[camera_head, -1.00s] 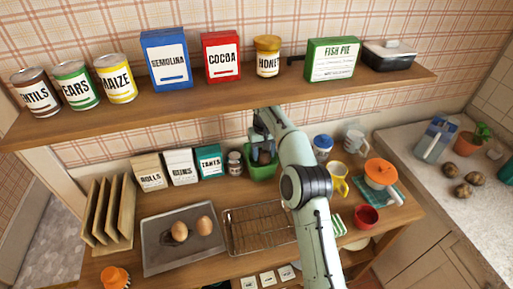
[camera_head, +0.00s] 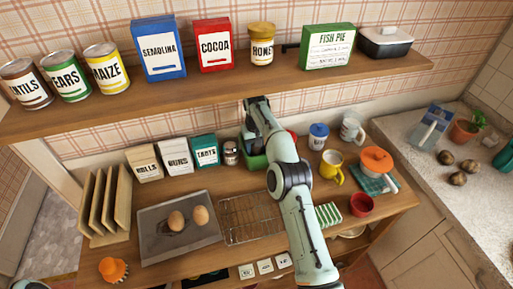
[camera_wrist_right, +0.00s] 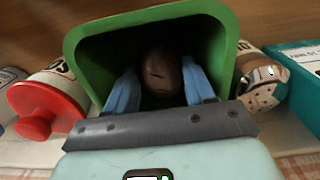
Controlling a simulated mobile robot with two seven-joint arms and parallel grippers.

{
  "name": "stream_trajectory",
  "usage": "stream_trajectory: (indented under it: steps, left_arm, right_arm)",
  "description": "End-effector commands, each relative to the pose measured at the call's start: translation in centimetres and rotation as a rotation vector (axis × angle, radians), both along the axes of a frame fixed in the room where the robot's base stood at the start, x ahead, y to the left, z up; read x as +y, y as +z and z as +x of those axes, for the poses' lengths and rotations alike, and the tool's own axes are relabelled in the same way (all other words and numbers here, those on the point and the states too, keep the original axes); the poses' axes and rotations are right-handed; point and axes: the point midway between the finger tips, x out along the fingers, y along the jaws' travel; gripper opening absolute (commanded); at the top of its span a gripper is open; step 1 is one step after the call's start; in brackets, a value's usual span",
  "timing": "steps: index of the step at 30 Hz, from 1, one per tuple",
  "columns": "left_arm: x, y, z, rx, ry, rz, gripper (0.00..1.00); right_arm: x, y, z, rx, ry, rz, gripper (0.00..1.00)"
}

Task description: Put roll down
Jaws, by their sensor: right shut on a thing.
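My right gripper (camera_wrist_right: 160,88) is shut on a brown roll (camera_wrist_right: 160,70), with its blue fingers on either side of it. In the right wrist view, the fingers and roll are inside the mouth of a green container (camera_wrist_right: 85,45). Whether the roll touches the container's bottom cannot be seen. In the head view, my right arm reaches over the green container (camera_head: 254,161) at the back of the counter, and hides the roll. Two brown rounded pieces (camera_head: 201,215) lie on a grey tray (camera_head: 150,250).
A shelf (camera_head: 200,98) with cans and boxes runs above the counter. A jar (camera_head: 231,154) and the TARTS box (camera_head: 204,149) stand left of the green container. A wire rack (camera_head: 245,222) lies in front, and mugs and a red bowl (camera_head: 361,204) stand right.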

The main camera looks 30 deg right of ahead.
Motion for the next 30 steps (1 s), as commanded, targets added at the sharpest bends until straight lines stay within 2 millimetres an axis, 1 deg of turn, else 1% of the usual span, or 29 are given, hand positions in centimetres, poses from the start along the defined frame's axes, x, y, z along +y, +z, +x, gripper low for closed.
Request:
stream_trajectory:
  steps: [17,18,19,27,30]
  left_arm:
    - [0.0,0.0,0.0,0.000,0.000,0.000,0.43]
    - [0.0,0.0,0.0,0.000,0.000,0.000,0.43]
    - [0.0,0.0,0.0,0.000,0.000,0.000,0.43]
    - [0.0,0.0,0.0,0.000,0.000,0.000,0.43]
    - [0.0,0.0,0.0,0.000,0.000,0.000,0.43]
  right_arm:
    - [0.0,-1.2,0.0,0.000,-0.001,0.000,0.23]
    - [0.0,-1.2,0.0,0.000,-0.001,0.000,0.60]
    - [0.0,-1.2,0.0,0.000,-0.001,0.000,0.64]
    - [0.0,-1.1,0.0,0.000,-0.001,0.000,0.64]
    - [0.0,-0.6,0.0,-0.002,-0.001,0.000,0.64]
